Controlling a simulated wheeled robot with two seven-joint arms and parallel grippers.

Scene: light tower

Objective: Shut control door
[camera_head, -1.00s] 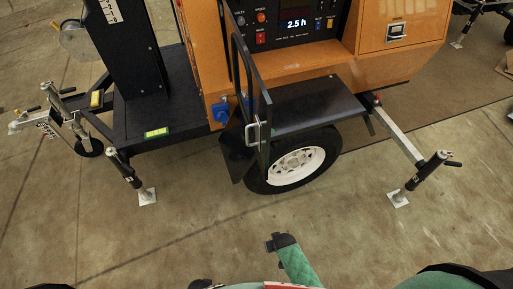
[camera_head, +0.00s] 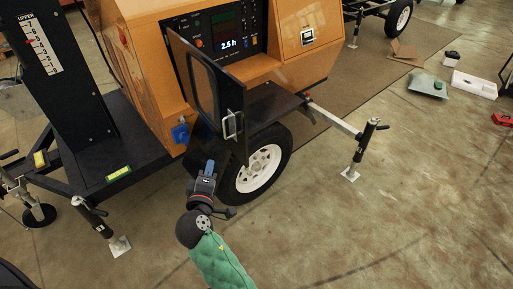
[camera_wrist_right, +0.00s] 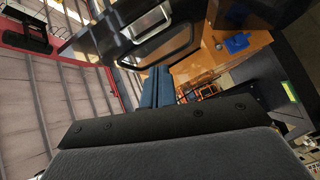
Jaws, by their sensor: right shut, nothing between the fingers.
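The control door (camera_head: 205,88) is a black frame with a window and a metal handle (camera_head: 232,125). It stands open, swung out toward me from the left side of the control panel (camera_head: 222,34), whose display reads 2.5 h. My right gripper (camera_head: 209,166) is shut and empty, just below and left of the handle, by the door's lower part. I cannot tell whether it touches the door. In the right wrist view, the blue-grey fingers (camera_wrist_right: 156,85) point at the door frame (camera_wrist_right: 178,42), with the handle (camera_wrist_right: 147,22) above. My left gripper is out of view.
The orange cabinet (camera_head: 142,48) sits on a trailer with a black deck and a wheel (camera_head: 260,168) beneath the door. Stabiliser jacks (camera_head: 366,148) stand at the sides, and a black mast (camera_head: 62,85) at the left. Floor at the right front is clear.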

